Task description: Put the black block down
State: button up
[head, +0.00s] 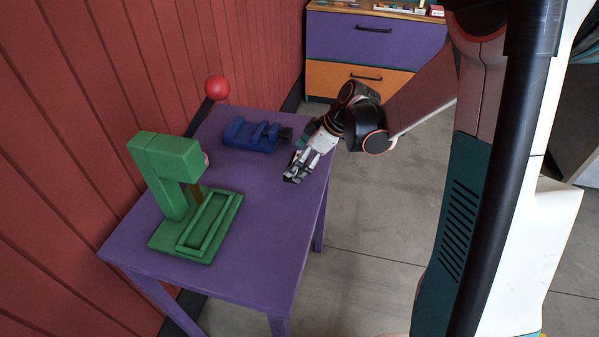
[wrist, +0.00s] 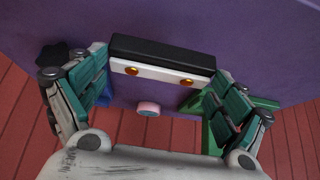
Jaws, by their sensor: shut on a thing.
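The black block (wrist: 160,50) lies between the two fingers of my gripper (wrist: 163,66) in the wrist view. A white strip with two orange-brown dots runs along its near side. The fingers are shut on the block at its two ends. In the head view my gripper (head: 294,174) is over the right edge of the purple table (head: 262,215). There the block is mostly hidden by the fingers, and I cannot tell whether it touches the tabletop.
A green press-like stand with a tray (head: 170,165) stands at the table's front left. A blue vise-like fixture (head: 248,138) is at the back. A red ball (head: 217,87) shows behind the table. The tabletop between stand and gripper is clear. A small pink round part (wrist: 148,109) shows in the wrist view.

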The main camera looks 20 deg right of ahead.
aim_at(304, 165)
notch_tip(304, 165, down, 4)
jog(key=shift+f+b, duration=0.1)
jog(key=shift+b, duration=0.6)
jog(key=o, duration=1)
jog(key=shift+c, duration=0.2)
jog(key=shift+r, duration=0.2)
jog(key=p+v, duration=0.3)
jog(key=v, duration=0.9)
jog(key=shift+p, duration=0.4)
